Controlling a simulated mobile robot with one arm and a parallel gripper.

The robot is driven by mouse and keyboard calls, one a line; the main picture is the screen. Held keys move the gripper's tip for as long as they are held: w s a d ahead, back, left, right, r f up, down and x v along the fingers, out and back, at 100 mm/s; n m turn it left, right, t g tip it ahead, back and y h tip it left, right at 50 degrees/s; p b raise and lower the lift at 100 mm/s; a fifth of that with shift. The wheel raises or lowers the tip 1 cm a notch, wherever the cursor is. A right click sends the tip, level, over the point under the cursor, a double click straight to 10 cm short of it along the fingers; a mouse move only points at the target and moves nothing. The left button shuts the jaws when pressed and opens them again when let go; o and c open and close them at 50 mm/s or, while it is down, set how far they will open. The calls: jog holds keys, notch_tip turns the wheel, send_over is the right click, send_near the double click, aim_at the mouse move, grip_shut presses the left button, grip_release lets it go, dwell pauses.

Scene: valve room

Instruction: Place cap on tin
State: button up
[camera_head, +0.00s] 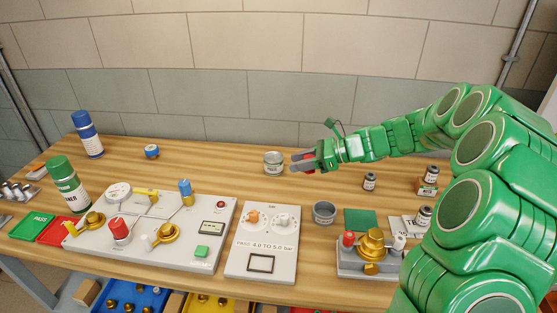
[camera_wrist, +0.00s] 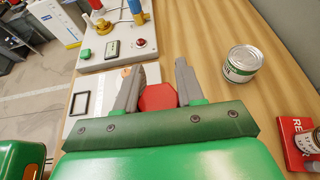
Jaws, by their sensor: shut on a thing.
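My gripper (camera_head: 300,162) is above the bench and shut on a red cap (camera_wrist: 158,97), which shows between the two grey fingers in the wrist view. The cap is mostly hidden by the fingers in the head view. A short tin (camera_head: 274,163) with a white and green label and a silvery top stands upright just left of the fingertips in the head view. In the wrist view the tin (camera_wrist: 242,63) stands to the right of the fingers, apart from them. An open grey can (camera_head: 324,212) stands nearer the bench front.
A white gauge panel (camera_head: 262,240) and a larger valve panel (camera_head: 150,225) fill the front left. Small jars (camera_head: 369,181) stand right. Bench behind the panels is mostly clear.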

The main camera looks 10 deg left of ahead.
jog(key=w+a+r, duration=0.4)
jog(key=a, duration=0.4)
send_over(266, 156)
jog(key=shift+s+d+f, duration=0.1)
jog(key=shift+s+f, duration=0.05)
jog(key=shift+f, duration=2.25)
jog(key=shift+s+d+f, duration=0.1)
jog(key=shift+s+f, duration=0.05)
jog(key=shift+f, duration=2.2)
jog(key=shift+w+a+f, duration=0.1)
jog(key=shift+w+f, duration=0.05)
jog(key=shift+f, duration=1.55)
jog(key=shift+f, duration=0.1)
jog(key=o, duration=1)
